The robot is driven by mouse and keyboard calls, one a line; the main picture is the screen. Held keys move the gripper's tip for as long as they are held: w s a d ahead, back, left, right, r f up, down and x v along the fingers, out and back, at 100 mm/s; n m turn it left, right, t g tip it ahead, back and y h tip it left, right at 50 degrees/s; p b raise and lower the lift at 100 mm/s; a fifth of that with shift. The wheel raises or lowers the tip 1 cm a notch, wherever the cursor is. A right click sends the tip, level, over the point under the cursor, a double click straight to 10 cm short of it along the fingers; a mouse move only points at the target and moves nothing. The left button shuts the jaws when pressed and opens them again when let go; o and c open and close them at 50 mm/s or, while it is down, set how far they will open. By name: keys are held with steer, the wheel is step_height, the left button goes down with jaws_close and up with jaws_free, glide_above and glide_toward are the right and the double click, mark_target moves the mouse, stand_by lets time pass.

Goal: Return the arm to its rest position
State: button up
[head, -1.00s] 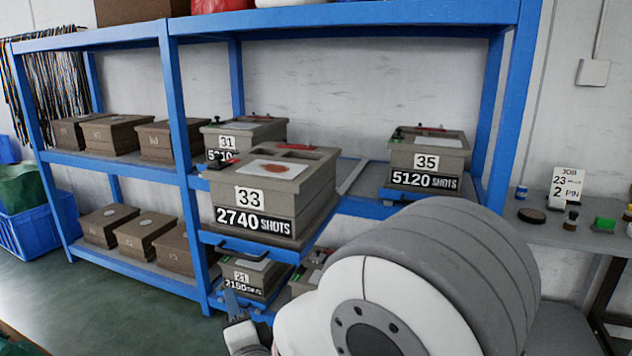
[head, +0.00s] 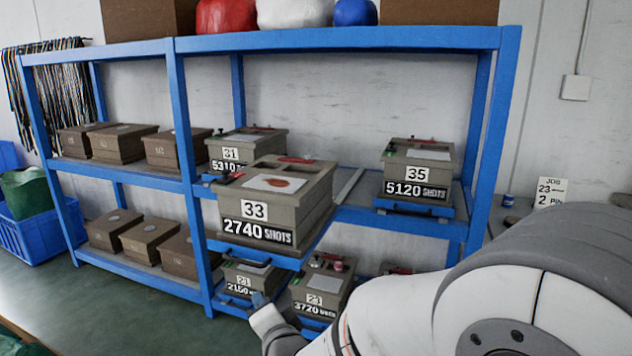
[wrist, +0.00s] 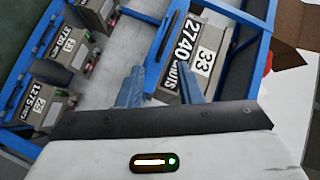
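My gripper (wrist: 162,78) shows two bluish fingers spread apart in the wrist view, with nothing visible between them. In the head view a small bluish part of the gripper (head: 259,301) shows in front of the lower shelf, below the box marked 33. My white and grey arm fills the lower right of the head view. The box marked 33 (head: 310,190), labelled 2740 shots, sits on a pulled-out blue tray on the middle level. It also shows beyond the fingers in the wrist view (wrist: 190,28).
The blue rack (head: 350,40) stands ahead. Box 35 (head: 425,155) and box 31 (head: 240,140) sit on its middle level; boxes 21 (head: 262,270) and 23 (head: 325,278) lie below. A blue crate (head: 30,235) stands at left. A job card (head: 550,190) stands at right, partly behind my arm.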

steer(key=s+d+r+n+g+h+p, duration=0.2)
steer(key=d+r+g+p, duration=0.15)
steer(key=d+p, duration=0.2)
steer(key=s+d+r+n+g+h+p, duration=0.1)
steer(key=s+d+r+n+g+p, duration=0.15)
steer(key=d+r+p, duration=0.35)
steer(key=s+d+r+n+g+h+p, duration=0.1)
steer(key=s+d+r+n+g+p, duration=0.1)
steer(key=s+d, duration=0.4)
steer(key=s+d+r+n+g+h+p, duration=0.2)
steer(key=s+d+r+g+p, duration=0.1)
steer(key=s+d+r, duration=0.2)
steer(key=shift+s+d+g+p, duration=0.3)
steer(key=shift+s+d+g, duration=0.1)
steer(key=shift+s+d, duration=0.8)
